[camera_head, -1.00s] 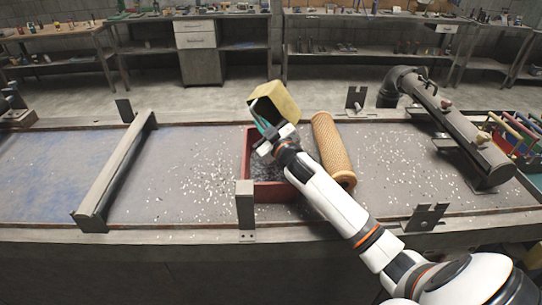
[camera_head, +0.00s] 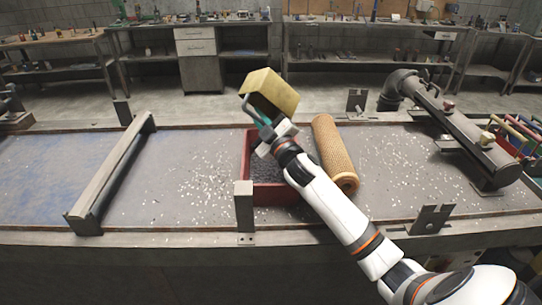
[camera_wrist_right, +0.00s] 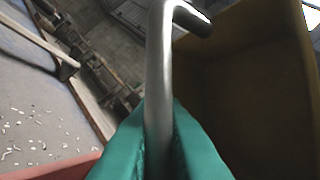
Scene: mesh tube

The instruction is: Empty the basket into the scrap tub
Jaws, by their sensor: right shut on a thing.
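A yellow basket (camera_head: 270,92) hangs tilted in the air above the far end of the red scrap tub (camera_head: 249,160). My right gripper (camera_head: 262,128) is shut on the basket's metal handle. In the right wrist view the teal fingertips (camera_wrist_right: 158,140) close around the grey handle rod (camera_wrist_right: 160,70), and the basket's dark inside (camera_wrist_right: 255,90) fills the right side. I cannot see any contents in the basket. Dark scrap (camera_head: 268,170) lies in the tub, partly hidden by my right arm. My left gripper is not in view.
A tan perforated tube (camera_head: 333,150) lies right of the tub. A raised metal bar (camera_head: 112,170) crosses the bench at left. Pale chips are scattered on the bench top.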

